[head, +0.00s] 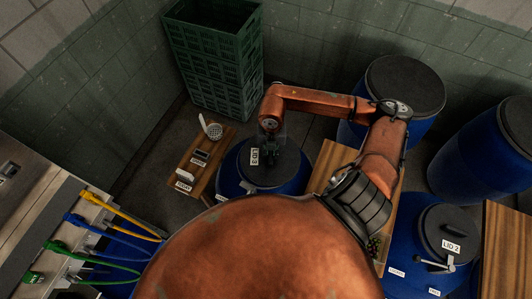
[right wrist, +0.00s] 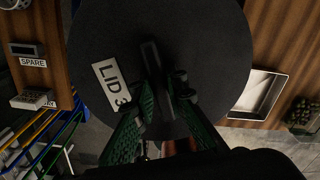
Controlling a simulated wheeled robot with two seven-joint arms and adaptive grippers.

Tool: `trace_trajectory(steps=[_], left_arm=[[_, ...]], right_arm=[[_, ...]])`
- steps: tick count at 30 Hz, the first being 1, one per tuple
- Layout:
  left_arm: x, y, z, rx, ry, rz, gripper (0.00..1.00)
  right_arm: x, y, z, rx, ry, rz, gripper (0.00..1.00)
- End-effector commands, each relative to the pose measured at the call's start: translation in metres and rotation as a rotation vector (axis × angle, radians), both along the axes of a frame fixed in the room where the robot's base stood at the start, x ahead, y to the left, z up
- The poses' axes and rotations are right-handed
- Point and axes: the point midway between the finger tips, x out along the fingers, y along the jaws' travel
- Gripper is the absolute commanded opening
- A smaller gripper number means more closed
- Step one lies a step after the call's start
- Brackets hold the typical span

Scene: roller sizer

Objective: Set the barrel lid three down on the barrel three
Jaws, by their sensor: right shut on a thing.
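The barrel lid three (head: 283,164) is a dark round disc with a white "LID 3" label. It also fills the upper middle of the right wrist view (right wrist: 205,50), with its raised bar handle between my fingers. Barrel three (head: 230,181) is blue and stands directly below the lid in the head view, its mouth hidden. I cannot tell whether the lid touches the rim or hangs just above it. My right gripper (head: 270,143) is shut on the lid's handle; its green fingers show in the right wrist view (right wrist: 160,112). My left gripper is not in view.
A wooden board (head: 207,158) with small labelled items lies left of the barrel. Green crates (head: 213,60) stack behind. Barrel two, with lid two (head: 446,233), stands at right; further lidded blue barrels stand behind. Coloured hoses (head: 105,243) run at lower left.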

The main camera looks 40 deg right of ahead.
Motion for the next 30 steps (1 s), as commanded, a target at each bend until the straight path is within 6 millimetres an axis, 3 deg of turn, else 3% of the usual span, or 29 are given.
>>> trace_trajectory(steps=[6,14,21,30], left_arm=[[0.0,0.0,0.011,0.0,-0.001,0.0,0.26],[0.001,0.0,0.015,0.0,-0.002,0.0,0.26],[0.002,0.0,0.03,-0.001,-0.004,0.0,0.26],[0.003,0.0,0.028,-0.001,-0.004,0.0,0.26]], right_arm=[[0.028,-0.007,-0.037,0.002,0.002,-0.001,0.0],[0.043,-0.011,-0.056,0.002,0.002,0.001,0.0],[0.042,-0.011,-0.084,0.001,0.003,0.001,0.0],[0.043,-0.011,-0.087,0.0,0.001,0.003,0.0]])
